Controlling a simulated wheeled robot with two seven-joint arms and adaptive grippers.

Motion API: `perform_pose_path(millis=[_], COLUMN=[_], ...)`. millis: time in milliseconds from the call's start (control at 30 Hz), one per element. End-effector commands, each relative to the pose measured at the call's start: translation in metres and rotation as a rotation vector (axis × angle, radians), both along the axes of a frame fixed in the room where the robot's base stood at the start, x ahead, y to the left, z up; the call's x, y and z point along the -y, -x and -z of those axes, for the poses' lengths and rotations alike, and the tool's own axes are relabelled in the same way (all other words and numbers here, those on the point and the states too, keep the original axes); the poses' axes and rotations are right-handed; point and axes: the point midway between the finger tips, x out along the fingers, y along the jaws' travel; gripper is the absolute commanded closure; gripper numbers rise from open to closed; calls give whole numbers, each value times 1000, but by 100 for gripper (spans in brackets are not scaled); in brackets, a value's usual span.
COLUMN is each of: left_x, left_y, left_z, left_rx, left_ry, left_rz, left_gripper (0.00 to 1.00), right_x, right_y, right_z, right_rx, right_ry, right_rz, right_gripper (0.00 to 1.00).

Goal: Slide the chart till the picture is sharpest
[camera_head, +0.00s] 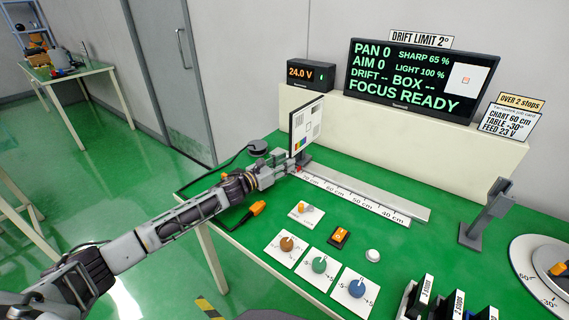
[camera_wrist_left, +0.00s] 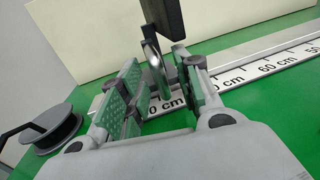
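The chart (camera_head: 307,125), a white board with black marks and colour patches, stands upright at the left end of the rail (camera_head: 368,192), near the 70 cm mark. My left gripper (camera_head: 292,165) is at the chart's foot. In the left wrist view, its fingers (camera_wrist_left: 165,92) stand apart on either side of a grey upright handle (camera_wrist_left: 154,62), with gaps visible; contact is unclear. The monitor (camera_head: 420,78) reads SHARP 65 %, LIGHT 100 %, PAN 0, AIM 0 and FOCUS READY. My right gripper is out of view.
A card (camera_head: 508,122) says CHART 60 cm, TABLE -30°, FEED 23 V. The supply (camera_head: 310,74) shows 24.0 V. Knobs (camera_head: 319,265) and an orange switch (camera_head: 339,236) sit in front of the rail. A grey post (camera_head: 487,212) stands right. The rail right of the chart is clear.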

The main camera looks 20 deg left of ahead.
Motion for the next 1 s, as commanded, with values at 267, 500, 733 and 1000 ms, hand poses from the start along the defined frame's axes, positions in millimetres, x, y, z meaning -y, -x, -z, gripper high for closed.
perform_pose_path(millis=[267,500,733,1000], left_x=[1,1,1,4], left_y=[-2,-2,-2,-1], left_z=[0,0,0,0], left_rx=[0,0,0,0], left_ry=[0,0,0,0], left_rz=[0,0,0,1], left_gripper=[66,81,100,100], right_x=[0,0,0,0], right_y=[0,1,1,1], right_z=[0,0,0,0], right_rx=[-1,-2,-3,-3], right_ry=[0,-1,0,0], right_rz=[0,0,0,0], right_gripper=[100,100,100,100])
